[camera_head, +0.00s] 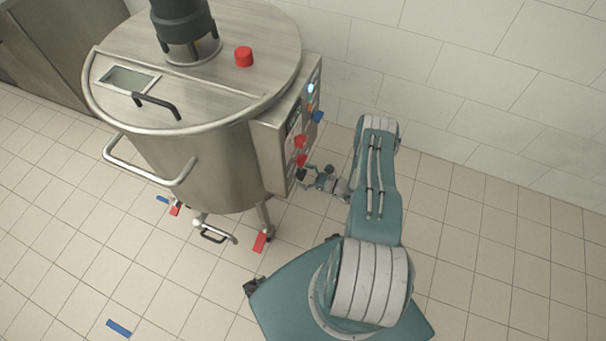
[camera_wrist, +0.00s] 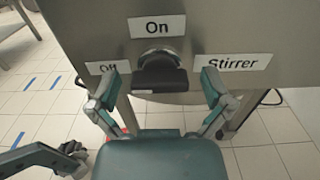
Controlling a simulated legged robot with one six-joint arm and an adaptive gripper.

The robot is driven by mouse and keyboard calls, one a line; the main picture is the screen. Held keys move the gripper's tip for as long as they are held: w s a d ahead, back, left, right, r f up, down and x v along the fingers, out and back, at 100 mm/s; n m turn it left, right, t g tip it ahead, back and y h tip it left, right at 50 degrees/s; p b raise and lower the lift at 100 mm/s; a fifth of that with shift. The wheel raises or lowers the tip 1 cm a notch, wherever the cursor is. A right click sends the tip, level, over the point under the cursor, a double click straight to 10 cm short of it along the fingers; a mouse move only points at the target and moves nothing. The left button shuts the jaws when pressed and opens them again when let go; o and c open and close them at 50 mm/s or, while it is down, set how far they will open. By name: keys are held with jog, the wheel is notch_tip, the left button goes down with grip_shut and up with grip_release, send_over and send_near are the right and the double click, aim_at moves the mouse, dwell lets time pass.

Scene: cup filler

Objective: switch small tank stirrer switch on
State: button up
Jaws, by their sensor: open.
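The small steel tank (camera_head: 215,150) stands at the upper left in the head view, with a control box (camera_head: 267,155) on its right side. In the wrist view, the black stirrer switch (camera_wrist: 160,76) sits on the panel with "On" above it, "Off" to its left and "Stirrer" to its right. Its wide grip shows from below, and I cannot tell which label it points to. My gripper (camera_wrist: 158,87) is open, one finger on each side of the switch, with visible gaps. In the head view, my gripper (camera_head: 318,181) is at the box's lower end.
Red buttons or knobs (camera_head: 300,142) and a blue one (camera_head: 318,116) project from the box. A white tiled wall (camera_head: 450,70) stands behind; the floor at right is clear.

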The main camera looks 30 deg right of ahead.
jog(key=c, duration=1.1)
jog(key=shift+m, duration=0.3)
jog(key=m, duration=0.3)
jog(key=shift+w+d+m, duration=0.1)
jog(key=shift+m, duration=0.2)
jog(key=m, duration=0.4)
jog(key=shift+m, duration=0.3)
jog(key=m, duration=0.4)
jog(key=shift+w+d, duration=0.1)
jog(key=shift+f+m, duration=0.15)
jog(key=shift+m, duration=2.35)
